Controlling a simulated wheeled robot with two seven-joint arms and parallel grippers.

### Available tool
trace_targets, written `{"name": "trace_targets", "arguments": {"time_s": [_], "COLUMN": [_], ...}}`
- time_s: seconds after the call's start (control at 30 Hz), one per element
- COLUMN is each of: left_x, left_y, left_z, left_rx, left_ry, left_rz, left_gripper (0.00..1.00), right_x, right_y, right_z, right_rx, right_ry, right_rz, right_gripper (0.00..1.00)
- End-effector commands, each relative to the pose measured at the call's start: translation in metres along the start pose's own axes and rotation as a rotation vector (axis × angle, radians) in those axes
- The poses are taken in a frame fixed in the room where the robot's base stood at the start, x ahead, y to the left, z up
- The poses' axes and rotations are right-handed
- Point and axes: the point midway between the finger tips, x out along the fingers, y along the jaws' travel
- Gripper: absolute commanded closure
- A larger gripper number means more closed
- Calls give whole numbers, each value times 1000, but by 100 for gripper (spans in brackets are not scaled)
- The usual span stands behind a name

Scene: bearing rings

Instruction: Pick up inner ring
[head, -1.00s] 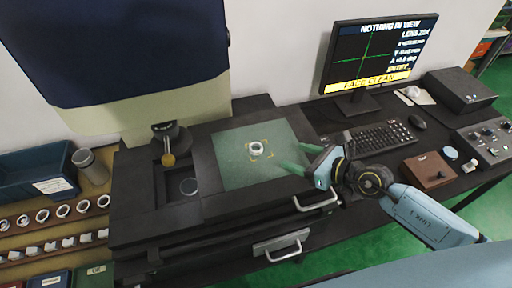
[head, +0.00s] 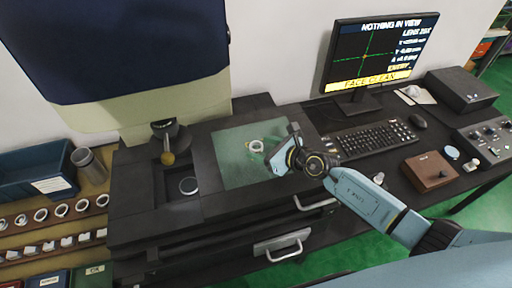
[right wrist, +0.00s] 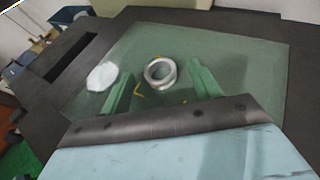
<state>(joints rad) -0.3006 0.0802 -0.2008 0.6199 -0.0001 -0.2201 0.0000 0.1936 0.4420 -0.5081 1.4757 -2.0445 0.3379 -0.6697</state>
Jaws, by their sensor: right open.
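The inner ring (head: 256,146) is a small pale metal ring lying on the green mat (head: 231,171), inside yellow corner marks. My right gripper (head: 268,154) is low over the mat, just right of the ring. In the right wrist view the ring (right wrist: 160,72) lies ahead, roughly between the two green fingers (right wrist: 160,85) and slightly beyond their tips. The fingers are apart and hold nothing. My left gripper is not in view.
A white rounded object (right wrist: 102,75) lies left of the fingers in the right wrist view. A keyboard (head: 378,138) and monitor (head: 380,60) stand to the right. Racks of several rings (head: 50,214) are at the left. A dark block with a gauge (head: 168,140) stands behind the mat's left.

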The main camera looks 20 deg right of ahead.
Motion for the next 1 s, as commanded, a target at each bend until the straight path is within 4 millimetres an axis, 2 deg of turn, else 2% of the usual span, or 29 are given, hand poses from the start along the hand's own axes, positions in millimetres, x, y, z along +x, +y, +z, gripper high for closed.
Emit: {"name": "trace_targets", "arguments": {"time_s": [0.27, 0.7, 0.87, 1.0], "left_x": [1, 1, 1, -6], "left_y": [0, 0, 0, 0], "left_z": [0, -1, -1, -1], "left_rx": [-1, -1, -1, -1], "left_ry": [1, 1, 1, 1], "left_rz": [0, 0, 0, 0], "left_gripper": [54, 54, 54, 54], "right_x": [5, 5, 4, 0], "right_y": [0, 0, 0, 0], "right_z": [0, 0, 1, 12], "right_rx": [1, 1, 1, 2], "right_ry": [1, 0, 0, -2], "right_rz": [0, 0, 0, 1], "right_gripper": [37, 90, 90, 90]}}
